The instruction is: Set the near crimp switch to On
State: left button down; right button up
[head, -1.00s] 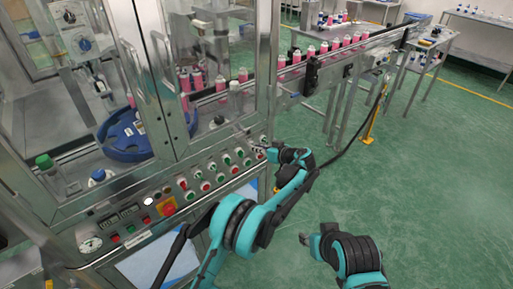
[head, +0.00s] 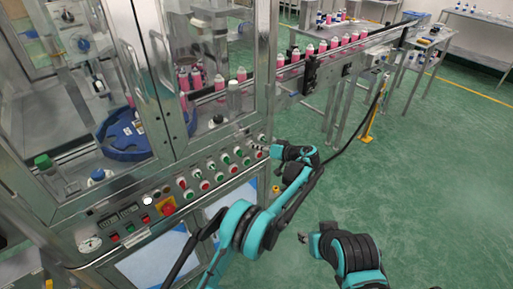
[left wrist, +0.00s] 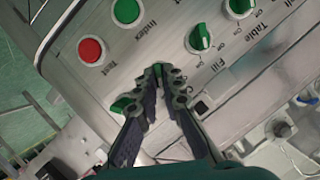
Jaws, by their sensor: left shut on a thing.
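In the left wrist view, my left gripper (left wrist: 165,76) is shut over the switch row, its fingertips close together. The crimp switch is between and under the fingertips, almost fully hidden, so its setting cannot be read; its label is partly covered. The green Fill switch (left wrist: 200,38) and Table switch (left wrist: 240,8) are up and to the right. In the head view, the left gripper (head: 262,149) is at the right end of the machine's control panel (head: 150,232). My right gripper (head: 303,238) hangs over the floor, away from the panel; its jaws are too small to judge.
Beside the fingers are a red Test button (left wrist: 91,51), a green Index button (left wrist: 126,10) and another green knob (left wrist: 123,104) close to one finger. A red emergency button (head: 168,209) sits further left. A conveyor (head: 290,73) with pink cans stands behind. Floor at right is clear.

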pick_arm(q)
jog(key=c, duration=1.7)
grip_release()
jog(key=v, duration=1.2)
